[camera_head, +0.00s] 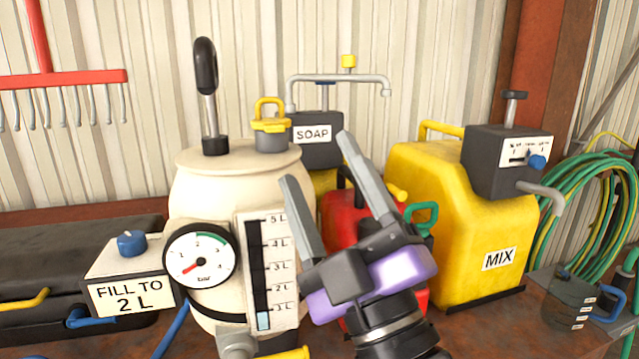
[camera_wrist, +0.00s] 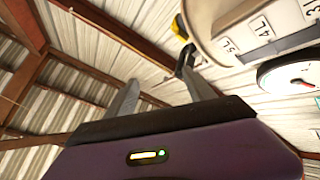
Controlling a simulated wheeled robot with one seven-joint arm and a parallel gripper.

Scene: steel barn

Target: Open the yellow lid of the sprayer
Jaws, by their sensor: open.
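The cream sprayer (camera_head: 195,190) stands on the bench left of centre, with a dial gauge (camera_head: 200,262) and a level scale (camera_head: 268,270) on its front. Its yellow lid (camera_head: 270,123) has a loop handle and sits down on a grey neck at the tank's top right. A black pump handle (camera_head: 206,70) rises to its left. My gripper (camera_head: 318,160) is open and empty, in front and to the right of the tank, its fingers pointing up and left. In the wrist view, the sprayer (camera_wrist: 210,30) is at upper right, and a small yellow part (camera_wrist: 179,27) shows beside it.
A SOAP dispenser (camera_head: 318,150) with a spout stands behind the lid. A red can (camera_head: 345,212) and a yellow MIX container (camera_head: 430,180) stand to the right. A FILL TO 2 L sign (camera_head: 128,296) and a dark case (camera_head: 70,245) are at left.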

